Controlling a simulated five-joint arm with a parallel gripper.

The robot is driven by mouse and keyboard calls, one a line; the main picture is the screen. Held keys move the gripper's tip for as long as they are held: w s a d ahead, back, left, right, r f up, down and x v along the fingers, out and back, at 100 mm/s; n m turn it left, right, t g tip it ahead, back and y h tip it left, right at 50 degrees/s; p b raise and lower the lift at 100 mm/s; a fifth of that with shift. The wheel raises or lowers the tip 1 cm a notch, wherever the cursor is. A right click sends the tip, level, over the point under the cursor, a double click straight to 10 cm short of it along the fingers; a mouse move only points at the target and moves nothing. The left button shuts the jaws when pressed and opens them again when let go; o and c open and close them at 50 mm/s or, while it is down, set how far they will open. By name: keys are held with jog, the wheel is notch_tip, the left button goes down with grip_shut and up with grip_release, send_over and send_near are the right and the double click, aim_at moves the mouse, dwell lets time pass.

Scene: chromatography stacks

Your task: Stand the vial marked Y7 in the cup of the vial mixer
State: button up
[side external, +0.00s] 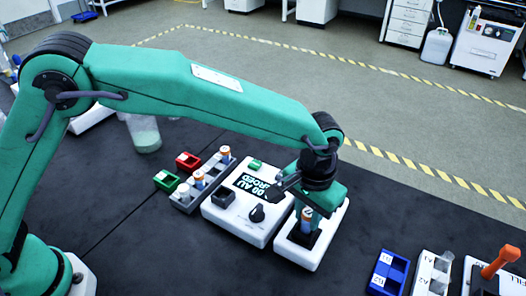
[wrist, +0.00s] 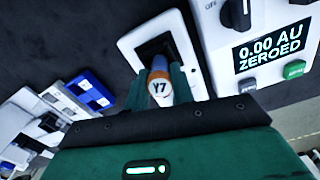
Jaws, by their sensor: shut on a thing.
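The vial marked Y7 (wrist: 159,89) has a white cap with an orange band. My gripper (wrist: 157,88) is shut on it, with a green finger on each side. In the side view the vial (side external: 306,222) is upright at the dark square cup of the white vial mixer (side external: 308,256). In the wrist view the mixer's white rim (wrist: 129,41) frames the dark cup just beyond the vial. The vial's lower end is hidden against the dark cup, so I cannot tell whether it is inside or just above.
A white instrument (side external: 230,218) reading "0.00 AU ZEROED" stands close left of the mixer. Further left are a grey rack (side external: 187,202) with vials, a red box (side external: 188,161) and a green box (side external: 166,181). A blue holder (side external: 388,273) stands right, with dark bench between.

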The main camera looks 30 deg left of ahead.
jog(key=shift+f, duration=0.35)
dwell(0.3)
jog(key=o, duration=1)
jog(key=shift+o, duration=0.2)
jog(key=shift+r, duration=0.1)
jog(key=shift+r, duration=3.95)
